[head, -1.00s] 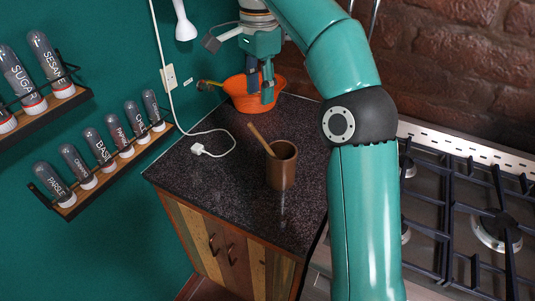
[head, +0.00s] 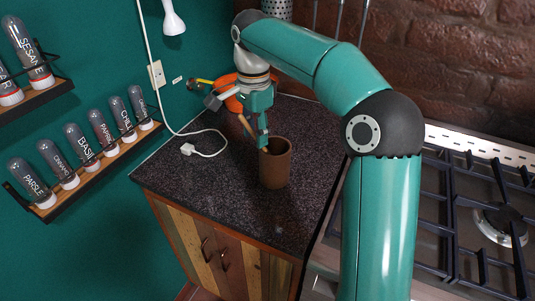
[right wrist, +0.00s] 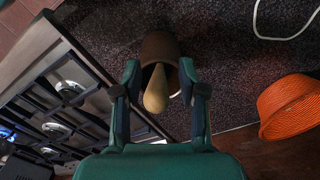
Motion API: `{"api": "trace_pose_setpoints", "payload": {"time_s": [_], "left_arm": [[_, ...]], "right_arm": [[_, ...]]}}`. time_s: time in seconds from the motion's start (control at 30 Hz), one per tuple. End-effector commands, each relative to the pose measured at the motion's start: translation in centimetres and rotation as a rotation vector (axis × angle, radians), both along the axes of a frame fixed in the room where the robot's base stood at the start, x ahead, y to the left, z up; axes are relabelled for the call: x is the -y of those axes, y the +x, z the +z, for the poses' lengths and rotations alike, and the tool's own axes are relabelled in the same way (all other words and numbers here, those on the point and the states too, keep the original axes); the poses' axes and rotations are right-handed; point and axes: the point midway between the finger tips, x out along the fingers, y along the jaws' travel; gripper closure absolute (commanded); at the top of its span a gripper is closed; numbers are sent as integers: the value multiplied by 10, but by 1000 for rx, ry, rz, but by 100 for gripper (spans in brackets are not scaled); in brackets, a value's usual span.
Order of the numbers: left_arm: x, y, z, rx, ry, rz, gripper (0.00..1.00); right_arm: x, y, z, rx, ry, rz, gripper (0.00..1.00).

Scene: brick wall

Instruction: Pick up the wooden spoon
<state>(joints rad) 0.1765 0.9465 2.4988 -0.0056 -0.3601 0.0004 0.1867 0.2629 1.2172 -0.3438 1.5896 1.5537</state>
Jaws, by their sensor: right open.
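The wooden spoon (head: 245,125) leans in a brown cup (head: 276,166) on the dark speckled counter. In the head view my right gripper (head: 262,138) is at the cup's rim, hiding part of the spoon. In the right wrist view the spoon (right wrist: 156,92) points toward the camera from the cup (right wrist: 158,48). The open fingers of my right gripper (right wrist: 160,75) stand on either side of the spoon, with gaps visible beside it. My left gripper is not in view.
An orange bowl (head: 234,103) stands behind my right gripper and also shows in the right wrist view (right wrist: 290,105). A white plug and cable (head: 188,148) lie left of the cup. A gas stove (head: 480,215) is at the right. Spice racks (head: 95,165) hang on the left wall.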

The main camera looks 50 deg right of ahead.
Motion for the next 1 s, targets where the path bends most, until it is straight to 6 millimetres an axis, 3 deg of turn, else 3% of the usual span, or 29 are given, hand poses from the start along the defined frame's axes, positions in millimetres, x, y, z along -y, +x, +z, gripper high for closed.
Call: {"api": "trace_pose_setpoints", "payload": {"time_s": [0.1,0.37,0.6,1.0], "left_arm": [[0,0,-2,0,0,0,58],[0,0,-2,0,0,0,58],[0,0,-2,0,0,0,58],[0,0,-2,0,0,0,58]], "right_arm": [[0,-1,-11,-1,1,0,58],[-1,0,-12,0,1,0,60],[-1,0,-12,0,1,1,100],[-1,1,-11,1,1,2,100]]}}
